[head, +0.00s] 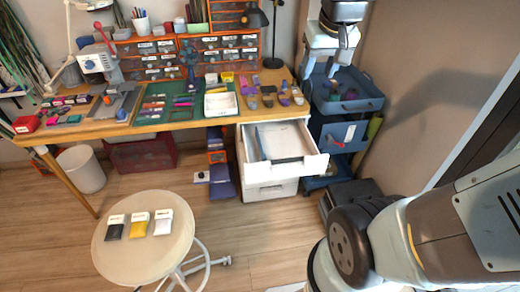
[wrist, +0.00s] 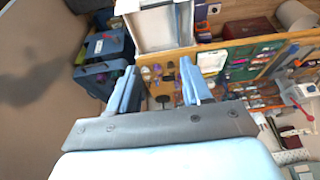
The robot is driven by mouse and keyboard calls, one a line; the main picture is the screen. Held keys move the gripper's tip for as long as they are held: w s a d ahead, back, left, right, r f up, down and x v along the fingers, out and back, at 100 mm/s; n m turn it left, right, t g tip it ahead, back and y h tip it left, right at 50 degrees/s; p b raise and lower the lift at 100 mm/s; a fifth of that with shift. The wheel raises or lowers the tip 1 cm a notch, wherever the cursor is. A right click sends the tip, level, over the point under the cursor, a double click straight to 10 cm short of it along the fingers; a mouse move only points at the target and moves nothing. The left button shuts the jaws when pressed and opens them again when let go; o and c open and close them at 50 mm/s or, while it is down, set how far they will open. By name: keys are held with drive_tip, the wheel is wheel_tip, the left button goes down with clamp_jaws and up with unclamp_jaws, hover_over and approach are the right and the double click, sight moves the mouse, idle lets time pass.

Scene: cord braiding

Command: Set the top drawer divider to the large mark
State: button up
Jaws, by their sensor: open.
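The top drawer (head: 298,165) of the white unit under the right end of the desk is pulled out. A thin blue divider (head: 260,143) stands inside it, left of the middle. Marks in the drawer are too small to read. The drawer also shows at the top of the wrist view (wrist: 128,8), with a pale blue strip near its right side that may be the divider. My gripper (head: 321,70) is above the blue cart, right of the drawer and apart from it. Its blue fingers are spread with nothing held between them in the wrist view (wrist: 153,88).
The blue cart (head: 350,104) stands close to the drawer's right. The desk (head: 140,128) carries a cutting mat, trays and several small items near its right end. A round stool (head: 145,255) with three labelled swatches stands at front left. Floor before the drawer is clear.

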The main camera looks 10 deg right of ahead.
drive_tip(key=w+a+f+g, duration=0.1)
drive_tip(key=w+a+f, duration=0.1)
drive_tip(key=w+f, duration=0.6)
drive_tip(key=g, duration=0.3)
hover_over(264, 156)
wheel_tip(264, 156, down, 31)
wheel_tip(264, 156, down, 14)
drive_tip(key=shift+f, duration=0.1)
drive_tip(key=shift+c, duration=0.4)
clamp_jaws()
